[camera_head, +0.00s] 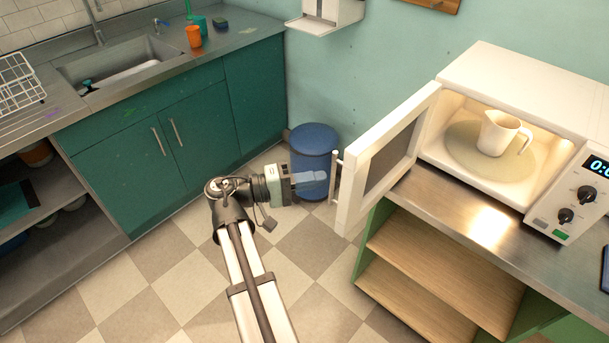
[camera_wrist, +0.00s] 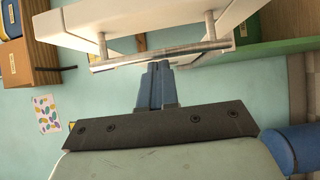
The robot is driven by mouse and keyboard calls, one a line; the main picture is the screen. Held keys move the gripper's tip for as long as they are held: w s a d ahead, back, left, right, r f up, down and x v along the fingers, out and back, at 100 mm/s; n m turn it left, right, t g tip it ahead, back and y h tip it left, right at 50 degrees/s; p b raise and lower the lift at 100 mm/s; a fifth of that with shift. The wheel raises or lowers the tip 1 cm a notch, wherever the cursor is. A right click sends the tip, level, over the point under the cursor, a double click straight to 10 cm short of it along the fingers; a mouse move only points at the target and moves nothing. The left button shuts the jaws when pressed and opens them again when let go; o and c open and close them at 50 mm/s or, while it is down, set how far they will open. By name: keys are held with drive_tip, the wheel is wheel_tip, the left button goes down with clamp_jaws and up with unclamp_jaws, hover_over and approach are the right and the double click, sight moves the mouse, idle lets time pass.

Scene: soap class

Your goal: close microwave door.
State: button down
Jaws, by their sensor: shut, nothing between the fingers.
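The white microwave (camera_head: 530,85) stands on the metal counter at the right, with its inside lit. Its door (camera_head: 385,160) is wide open and swung out to the left, past the counter's front edge. The door's bar handle (camera_head: 335,178) is on the door's outer side. A white jug (camera_head: 497,133) stands on the round plate inside. My gripper (camera_head: 322,178) is shut and empty, just left of the handle. In the wrist view my blue fingers (camera_wrist: 157,84) are together and point at the handle bar (camera_wrist: 160,55). I cannot tell whether they touch it.
A blue bin (camera_head: 314,140) stands on the floor behind my gripper. Teal cabinets with a sink (camera_head: 135,65) line the left wall. Open wooden shelves (camera_head: 440,270) are under the microwave counter. The tiled floor (camera_head: 150,285) between them is clear.

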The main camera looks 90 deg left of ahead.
drive_tip(key=shift+w+d, duration=0.1)
idle(0.3)
drive_tip(key=w+d+n+y, duration=0.1)
drive_tip(key=w+d+y, duration=0.1)
drive_tip(key=w+d, duration=1)
drive_tip(key=shift+w+d+n+g, duration=0.25)
drive_tip(key=shift+w+n+g, duration=0.05)
drive_tip(key=shift+w, duration=0.75)
